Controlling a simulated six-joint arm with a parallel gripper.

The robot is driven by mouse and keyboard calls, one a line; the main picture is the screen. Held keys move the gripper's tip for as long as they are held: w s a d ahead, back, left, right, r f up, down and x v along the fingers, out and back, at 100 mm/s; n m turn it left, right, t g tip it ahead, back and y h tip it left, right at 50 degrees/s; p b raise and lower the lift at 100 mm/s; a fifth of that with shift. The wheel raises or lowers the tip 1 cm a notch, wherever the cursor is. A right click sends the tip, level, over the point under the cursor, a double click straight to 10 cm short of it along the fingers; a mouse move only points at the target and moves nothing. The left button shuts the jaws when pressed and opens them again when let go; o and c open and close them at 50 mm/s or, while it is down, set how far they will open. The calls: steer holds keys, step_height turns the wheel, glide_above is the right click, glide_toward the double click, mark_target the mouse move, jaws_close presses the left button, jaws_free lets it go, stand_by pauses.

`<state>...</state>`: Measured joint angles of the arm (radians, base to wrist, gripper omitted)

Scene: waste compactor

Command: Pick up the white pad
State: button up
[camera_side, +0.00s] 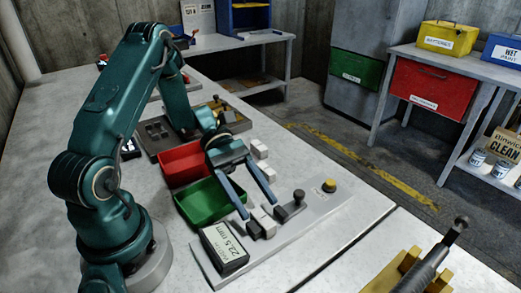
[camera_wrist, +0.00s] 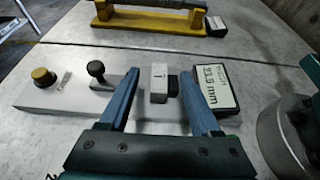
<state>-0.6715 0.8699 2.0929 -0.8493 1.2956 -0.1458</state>
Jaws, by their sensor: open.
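A small white block (camera_wrist: 158,84), which looks like the white pad, stands upright on the grey base plate in the wrist view, with a dark block (camera_wrist: 173,86) against its right side. My gripper (camera_wrist: 160,74) is open, with its blue fingers on either side of these two blocks and gaps left. In the side view my gripper (camera_side: 259,210) reaches down to the plate, and the white block (camera_side: 266,220) is between or just beyond the fingertips.
A boxy display in millimetres (camera_side: 224,247) stands close to my gripper. A green bin (camera_side: 208,202) and a red bin (camera_side: 184,163) are beside it. A black-knobbed lever (camera_side: 291,205) and a yellow button (camera_side: 329,186) rise from the plate. A yellow stand (camera_side: 400,268) is at the front.

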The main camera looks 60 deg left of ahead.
mark_target(270, 225)
steer(key=shift+x, duration=2.45)
jaws_close()
